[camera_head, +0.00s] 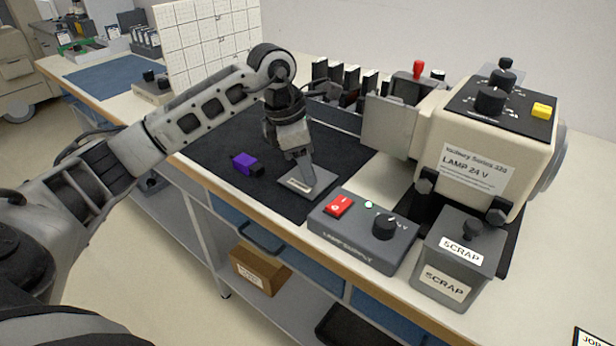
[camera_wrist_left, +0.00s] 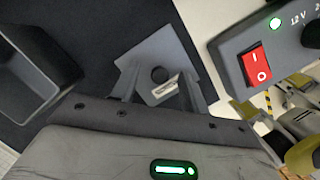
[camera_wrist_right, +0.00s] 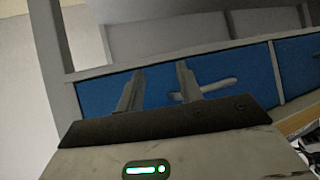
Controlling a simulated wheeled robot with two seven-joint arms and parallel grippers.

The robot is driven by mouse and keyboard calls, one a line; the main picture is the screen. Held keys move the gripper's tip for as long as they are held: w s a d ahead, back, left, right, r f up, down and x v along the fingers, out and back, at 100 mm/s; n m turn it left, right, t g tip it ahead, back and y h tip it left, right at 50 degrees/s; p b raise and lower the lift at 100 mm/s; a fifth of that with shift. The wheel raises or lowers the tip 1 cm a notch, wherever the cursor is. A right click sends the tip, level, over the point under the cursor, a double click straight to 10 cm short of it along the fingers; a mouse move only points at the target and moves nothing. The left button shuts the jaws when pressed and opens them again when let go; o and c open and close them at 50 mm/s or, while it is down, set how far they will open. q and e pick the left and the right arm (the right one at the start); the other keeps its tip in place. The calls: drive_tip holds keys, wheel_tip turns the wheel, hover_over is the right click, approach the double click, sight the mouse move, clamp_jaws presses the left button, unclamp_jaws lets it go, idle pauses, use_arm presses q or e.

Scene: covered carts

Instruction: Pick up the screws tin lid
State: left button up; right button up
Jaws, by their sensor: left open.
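The screws tin lid (camera_head: 322,183) is a flat grey square plate lying on the dark mat. In the left wrist view, the lid (camera_wrist_left: 178,52) has a round black knob (camera_wrist_left: 159,74) and a small white label whose text I cannot read clearly. My left gripper (camera_head: 304,182) points down over the lid. Its fingers (camera_wrist_left: 162,80) are open, one on each side of the knob, with a gap showing. An open, empty-looking grey tin (camera_wrist_left: 50,75) stands left of the lid in the left wrist view. My right gripper (camera_wrist_right: 158,80) is open and empty in front of blue drawers.
The grey lamp supply box (camera_head: 350,243) with a red switch sits close beside the lid. A purple object (camera_head: 246,162) lies on the mat (camera_head: 225,150). A lidded scrap bin (camera_head: 450,262) and a large cream lamp housing (camera_head: 480,145) stand to the right.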

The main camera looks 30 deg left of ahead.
use_arm(q)
clamp_jaws()
drive_tip(key=shift+r, duration=0.15)
